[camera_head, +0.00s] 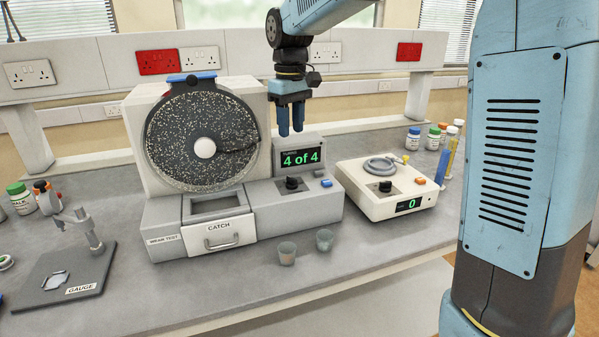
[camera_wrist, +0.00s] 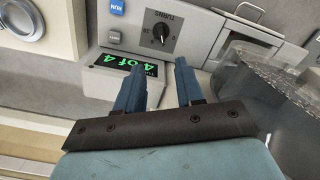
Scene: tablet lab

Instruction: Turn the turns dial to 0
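The turns dial (camera_head: 292,184) is a small black knob on the grey front ledge of the wear test machine, below a display (camera_head: 301,158) reading "4 of 4" in green. In the wrist view the dial (camera_wrist: 163,31) sits on a dark square plate marked TURNS, seen upside down; its pointer setting is too small to read surely. My gripper (camera_head: 291,131) points down above the display and dial, touching neither. In the wrist view my gripper's two blue fingers (camera_wrist: 159,66) are apart with nothing between them, and the dial lies beyond their tips.
A blue button (camera_head: 326,183) is right of the dial. The speckled drum (camera_head: 190,140) stands close left of my gripper, and a CATCH drawer (camera_head: 219,233) is below it. Two small cups (camera_head: 287,253) stand in front. A cream balance (camera_head: 385,200) reading 0 is at right.

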